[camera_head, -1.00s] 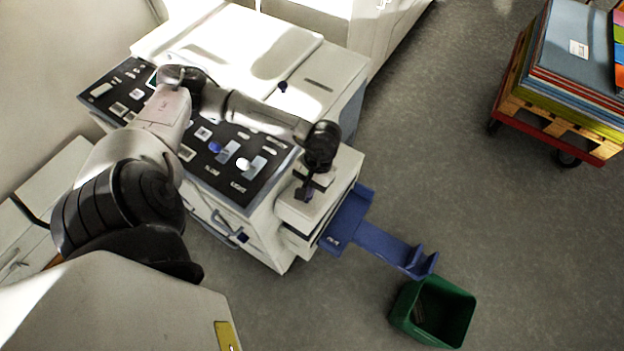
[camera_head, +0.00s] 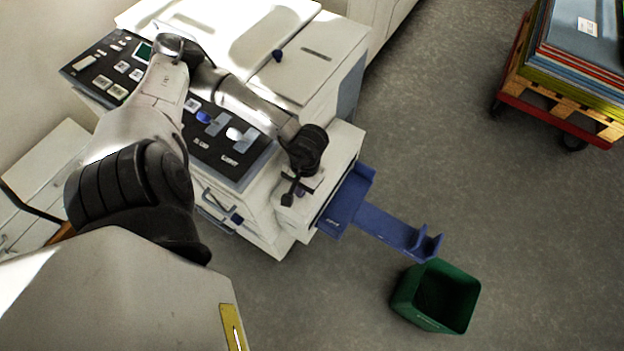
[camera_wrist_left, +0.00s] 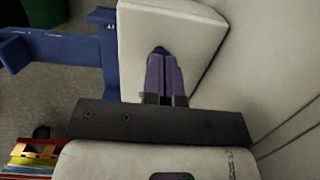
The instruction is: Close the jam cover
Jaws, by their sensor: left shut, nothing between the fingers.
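The jam cover appears to be the white lid-like box (camera_head: 338,150) on the right end of the copier. It also fills the upper middle of the left wrist view (camera_wrist_left: 195,35). My left gripper (camera_head: 291,198) is over its near end, with the fingers pointing down. In the left wrist view the fingers (camera_wrist_left: 161,60) are together and empty, against or just above the white surface. A small dark blue piece shows at their tips. I cannot tell whether they touch it, or how far the cover stands open. My right gripper is not in view.
A blue tray (camera_head: 385,228) sticks out right of the copier at low height. A green bin (camera_head: 408,300) stands on the floor beyond it. The control panel (camera_head: 215,150) lies under my left arm. A red cart (camera_head: 560,122) with stacked boards stands far right.

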